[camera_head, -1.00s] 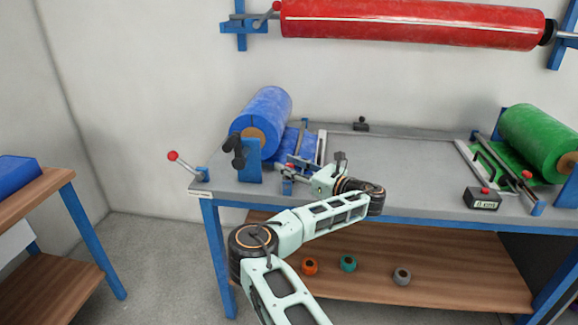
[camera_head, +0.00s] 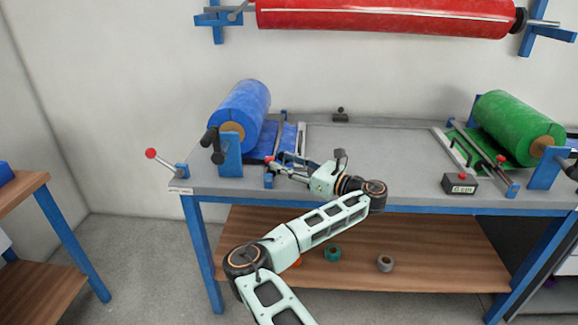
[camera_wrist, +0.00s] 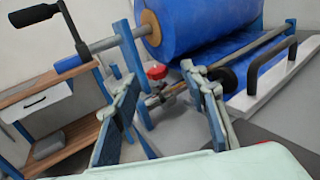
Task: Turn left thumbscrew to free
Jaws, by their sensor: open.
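A small red knob (camera_head: 270,159) sits on a blue post at the front of the blue film roll's station, and I take it for the left thumbscrew. In the wrist view the red knob (camera_wrist: 157,72) shows between my fingers, a little beyond them, with a metal rod and a dark round collar beside it. My gripper (camera_head: 284,168) is open in front of it, over the bench's front left part. In the wrist view my gripper (camera_wrist: 167,95) has its two fingers spread either side of the knob. I cannot tell if either finger touches it.
The blue roll (camera_head: 241,108) with its black crank stands behind left. A red-tipped lever (camera_head: 151,153) sticks out from the bench's left end. A green roll (camera_head: 515,128) and dark box (camera_head: 460,184) stand at right. The bench middle is clear.

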